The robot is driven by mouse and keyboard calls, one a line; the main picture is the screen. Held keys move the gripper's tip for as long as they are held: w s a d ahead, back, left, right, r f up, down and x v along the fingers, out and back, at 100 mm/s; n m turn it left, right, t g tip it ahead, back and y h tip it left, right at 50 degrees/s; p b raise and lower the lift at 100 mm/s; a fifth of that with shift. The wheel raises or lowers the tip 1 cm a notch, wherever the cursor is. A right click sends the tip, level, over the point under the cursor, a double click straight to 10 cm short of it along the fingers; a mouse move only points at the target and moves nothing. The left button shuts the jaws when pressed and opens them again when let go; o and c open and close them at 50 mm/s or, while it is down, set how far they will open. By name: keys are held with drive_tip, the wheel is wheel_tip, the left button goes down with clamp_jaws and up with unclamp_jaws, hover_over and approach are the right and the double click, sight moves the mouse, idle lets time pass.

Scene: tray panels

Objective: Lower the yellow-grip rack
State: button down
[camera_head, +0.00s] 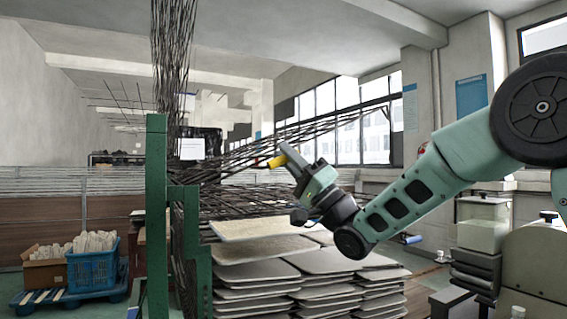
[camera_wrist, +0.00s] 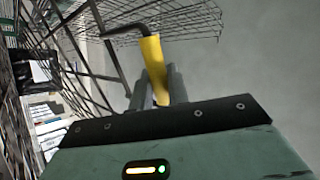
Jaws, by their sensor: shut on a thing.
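The yellow grip (camera_head: 277,161) sits at the edge of a dark wire rack (camera_head: 240,160) that slopes upward to the right in the head view. My gripper (camera_head: 290,158) is at this grip, shut on it. In the wrist view the yellow grip (camera_wrist: 153,68) stands between my gripper's fingers (camera_wrist: 163,85), with a dark bent rod running from its top to the wire rack (camera_wrist: 180,22). Part of the grip is hidden by the fingers.
A green post frame (camera_head: 157,215) carries the racks; several more wire racks stand folded up above it. Lower racks hold stacked pale panels (camera_head: 245,250). A machine (camera_head: 520,265) stands at right.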

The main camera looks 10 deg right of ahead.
drive_tip(key=shift+d+f+m+t, duration=0.15)
drive_tip(key=shift+f+m+t, duration=0.05)
drive_tip(key=shift+m+t, duration=0.1)
drive_tip(key=c, duration=1.4)
unclamp_jaws()
